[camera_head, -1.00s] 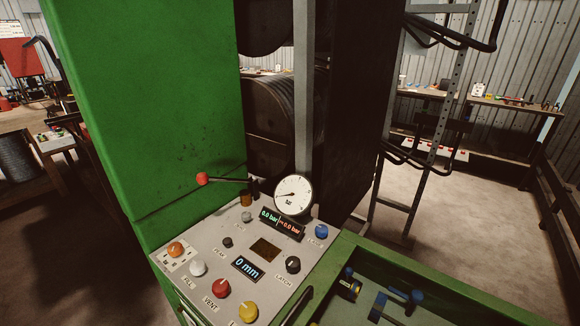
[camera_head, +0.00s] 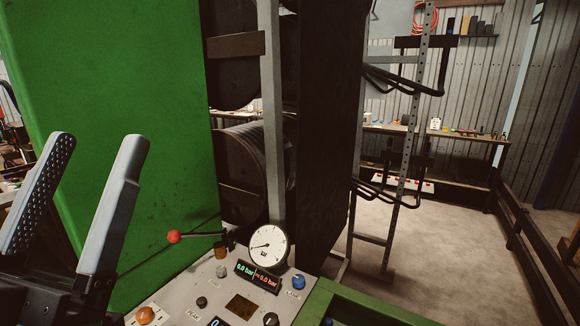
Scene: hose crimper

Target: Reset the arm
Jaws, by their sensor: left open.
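My left gripper (camera_head: 88,200) is in the lower left of the head view, raised in front of the green cabinet (camera_head: 120,100). Its two grey fingers are apart with nothing between them. To its right, a lever with a red ball knob (camera_head: 174,237) sticks out over the control panel (camera_head: 180,297). The gripper appears apart from the lever. A round white gauge (camera_head: 268,246) stands at the back of the panel above a display (camera_head: 257,275) reading 0.0 bar. My right gripper is not in view.
The panel also carries an orange knob (camera_head: 145,315), a blue knob (camera_head: 298,282) and a dark knob (camera_head: 271,319). A dark column (camera_head: 335,130) and a metal rack (camera_head: 412,130) stand behind. Open concrete floor (camera_head: 440,250) lies at the right.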

